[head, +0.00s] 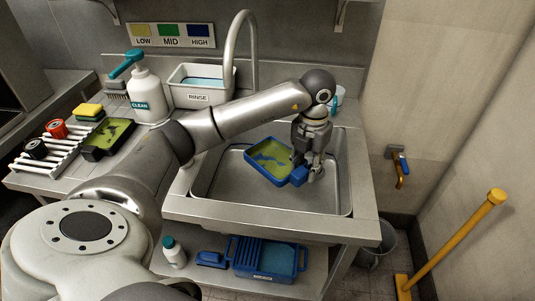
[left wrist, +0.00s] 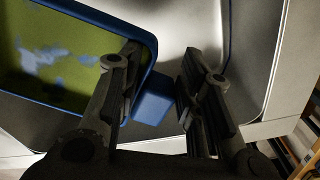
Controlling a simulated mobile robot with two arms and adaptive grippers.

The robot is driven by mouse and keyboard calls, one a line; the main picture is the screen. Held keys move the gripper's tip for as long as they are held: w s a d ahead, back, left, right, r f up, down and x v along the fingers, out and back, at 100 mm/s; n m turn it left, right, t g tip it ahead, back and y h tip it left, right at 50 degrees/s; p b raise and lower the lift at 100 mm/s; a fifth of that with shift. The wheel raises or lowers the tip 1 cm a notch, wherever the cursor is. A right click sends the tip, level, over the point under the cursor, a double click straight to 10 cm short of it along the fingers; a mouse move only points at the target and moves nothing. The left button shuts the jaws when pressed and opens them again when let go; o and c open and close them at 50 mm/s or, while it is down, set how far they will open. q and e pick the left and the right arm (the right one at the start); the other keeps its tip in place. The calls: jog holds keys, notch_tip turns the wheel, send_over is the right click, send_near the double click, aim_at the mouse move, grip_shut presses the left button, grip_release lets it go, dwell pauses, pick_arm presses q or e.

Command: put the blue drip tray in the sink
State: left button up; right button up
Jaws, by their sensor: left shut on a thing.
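The blue drip tray (head: 258,173) has a yellow-green inside with blue patches and is tilted within the sink opening. It also shows in the left wrist view (left wrist: 110,22) at the upper left. My left gripper (head: 306,170) points down over the sink and is shut on the tray's blue handle block, which shows between the fingers (left wrist: 157,80) in the left wrist view. The steel sink (head: 358,185) surrounds the tray. I cannot tell whether the tray touches the sink floor. My right gripper is not in view.
A tall faucet (head: 232,55) and a white RINSE tub (head: 200,98) stand behind the sink. A CLEAN bottle (head: 149,97), a black tray (head: 97,153) and a white rack (head: 60,162) are on the left counter. A blue bin (head: 262,275) sits on the shelf below.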

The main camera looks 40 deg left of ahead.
pick_arm(q)
jog(key=f+n, duration=0.1)
jog(key=n, duration=0.1)
jog(key=w+a+f+n+b, duration=0.1)
jog(key=n, duration=0.1)
jog(key=a+f+n, duration=0.1)
jog(key=shift+w+n, duration=0.15)
jog(key=shift+n, duration=0.25)
jog(key=shift+w+a+f+n+b, duration=0.15)
jog(key=shift+f+n+b, duration=0.1)
jog(key=shift+n, duration=0.2)
jog(key=shift+a+f+n+b, duration=0.1)
jog(key=shift+a+n+b, duration=0.1)
jog(key=shift+n, duration=0.25)
jog(key=shift+f, duration=0.4)
send_over(296, 198)
jog(key=shift+n, duration=0.3)
notch_tip(296, 198, down, 5)
jog(key=shift+f, duration=2.15)
jog(key=o, duration=1.1)
jog(key=shift+f, duration=0.15)
